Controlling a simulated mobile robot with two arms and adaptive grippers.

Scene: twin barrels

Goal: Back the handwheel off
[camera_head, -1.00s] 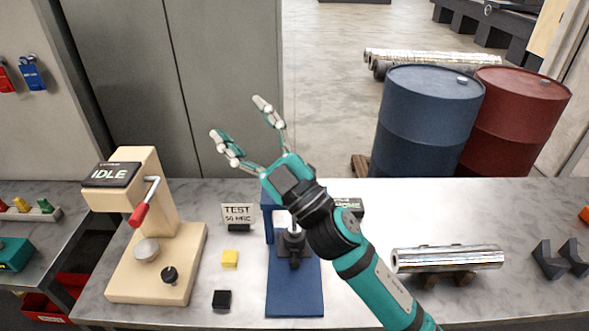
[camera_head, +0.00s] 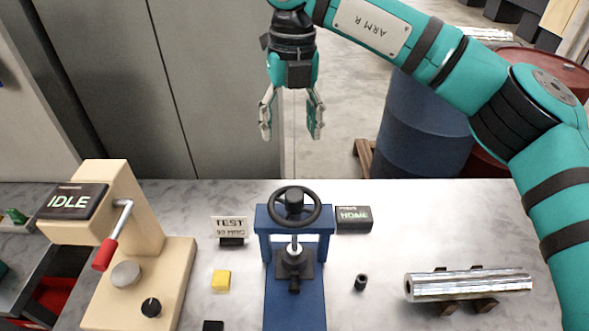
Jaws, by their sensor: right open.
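A black handwheel (camera_head: 294,207) sits on top of the blue press frame (camera_head: 281,246) in the middle of the bench. Its screw runs down to a dark block (camera_head: 295,264) on the blue base. A small display beside the frame (camera_head: 354,219) reads HOME. My right gripper (camera_head: 292,136) is open and empty, with its fingers pointing down. In the picture it is above the handwheel and apart from it. My left gripper is not in view.
A beige hardness tester (camera_head: 139,240) with an IDLE display and red-tipped lever stands at left. A TEST sign (camera_head: 230,228), yellow block (camera_head: 221,281) and small black cylinder (camera_head: 361,282) are near the press. A shiny bar (camera_head: 468,284) lies on supports at right.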

